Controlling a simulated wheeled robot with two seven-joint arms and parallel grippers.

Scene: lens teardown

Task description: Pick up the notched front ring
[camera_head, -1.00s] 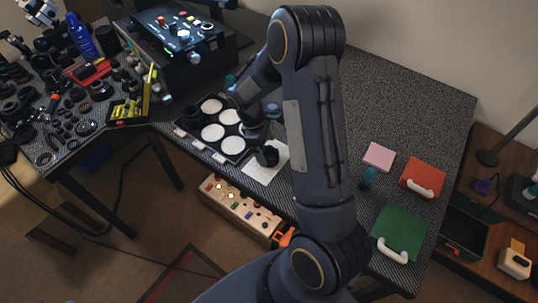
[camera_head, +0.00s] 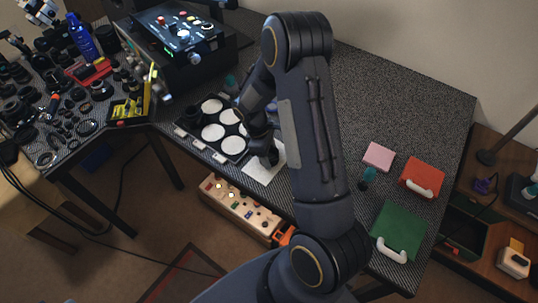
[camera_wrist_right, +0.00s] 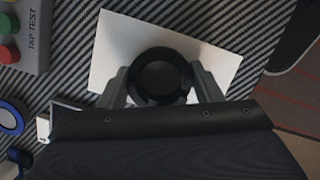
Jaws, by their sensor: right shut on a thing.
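A black round ring (camera_wrist_right: 161,60) with a dark disc inside shows between my right gripper's fingers (camera_wrist_right: 160,88) in the right wrist view. The fingers are shut on its two sides. Any gap between ring and sheet cannot be told. My left gripper is not in view.
The black tray (camera_head: 193,128) with several white round pads lies left of the gripper. A lit control box (camera_head: 180,35) stands behind it. Dark rings and parts crowd the left bench. Pink (camera_head: 379,157), red (camera_head: 422,178) and green (camera_head: 398,230) pieces lie at right.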

